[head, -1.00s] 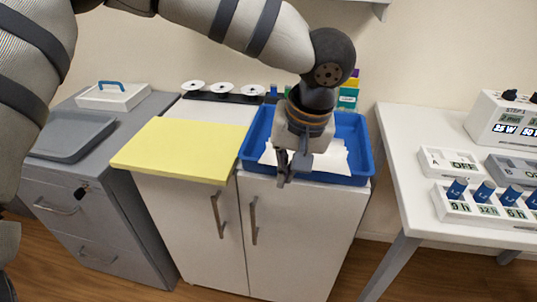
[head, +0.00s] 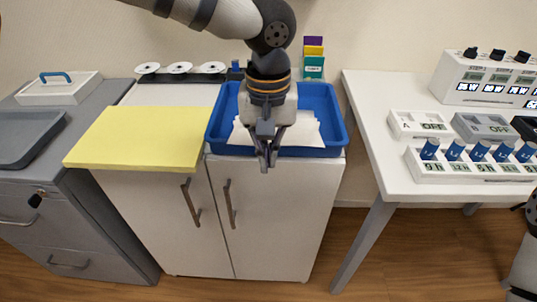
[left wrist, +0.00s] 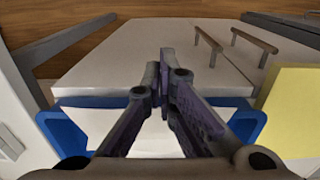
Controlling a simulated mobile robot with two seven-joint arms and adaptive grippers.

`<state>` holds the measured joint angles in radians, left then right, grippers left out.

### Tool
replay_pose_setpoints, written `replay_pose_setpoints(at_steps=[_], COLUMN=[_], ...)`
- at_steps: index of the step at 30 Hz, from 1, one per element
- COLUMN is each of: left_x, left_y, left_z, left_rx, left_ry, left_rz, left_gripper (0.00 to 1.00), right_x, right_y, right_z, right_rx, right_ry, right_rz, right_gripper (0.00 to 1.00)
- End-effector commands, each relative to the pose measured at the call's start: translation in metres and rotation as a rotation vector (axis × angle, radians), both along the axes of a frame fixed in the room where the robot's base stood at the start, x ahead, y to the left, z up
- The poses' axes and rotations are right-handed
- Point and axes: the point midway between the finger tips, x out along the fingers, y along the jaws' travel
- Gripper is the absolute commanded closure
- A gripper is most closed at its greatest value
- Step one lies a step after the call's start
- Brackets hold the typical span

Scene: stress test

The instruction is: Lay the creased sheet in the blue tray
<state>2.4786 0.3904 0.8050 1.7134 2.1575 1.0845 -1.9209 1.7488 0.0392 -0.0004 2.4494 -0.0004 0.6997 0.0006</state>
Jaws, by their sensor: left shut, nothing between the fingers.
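The blue tray (head: 332,113) stands on the white cabinet, right of the yellow board. A white sheet (head: 305,132) lies inside the tray. It also shows in the left wrist view (left wrist: 97,122), partly hidden behind my fingers. Its creases are hard to make out. My left gripper (head: 268,165) is shut and empty, in front of the tray's near wall in the head view. In the left wrist view its fingertips (left wrist: 164,55) meet over the white cabinet top's edge. Part of the sheet is hidden behind the gripper. My right gripper does not show clearly.
A yellow board (head: 140,138) lies on the white cabinet (head: 275,210), overhanging its front. A white table (head: 385,165) with switch boxes and blue knobs stands to the right. White discs (head: 180,68) and coloured folders (head: 314,58) are at the back. A grey cabinet stands at left.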

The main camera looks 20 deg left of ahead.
Motion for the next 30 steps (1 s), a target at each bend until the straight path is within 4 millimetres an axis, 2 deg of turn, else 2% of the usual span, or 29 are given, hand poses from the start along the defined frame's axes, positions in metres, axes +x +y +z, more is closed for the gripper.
replay_pose_setpoints(at_steps=[4,13,20,30], left_x=[0.008,0.009,0.031,0.03], left_y=[0.002,0.003,0.009,0.008], left_z=[0.0,0.001,-0.001,0.001], left_rx=[0.0,-0.001,-0.002,0.0], left_ry=[-0.001,-0.001,0.003,0.0], left_rz=[0.0,-0.001,0.001,0.0], left_gripper=[1.0,1.0,1.0,1.0], right_x=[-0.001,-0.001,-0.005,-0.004], right_y=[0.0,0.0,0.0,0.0], right_z=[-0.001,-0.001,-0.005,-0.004], right_rx=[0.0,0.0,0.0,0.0], right_ry=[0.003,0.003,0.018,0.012], right_rz=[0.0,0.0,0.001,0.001], right_gripper=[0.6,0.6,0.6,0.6])
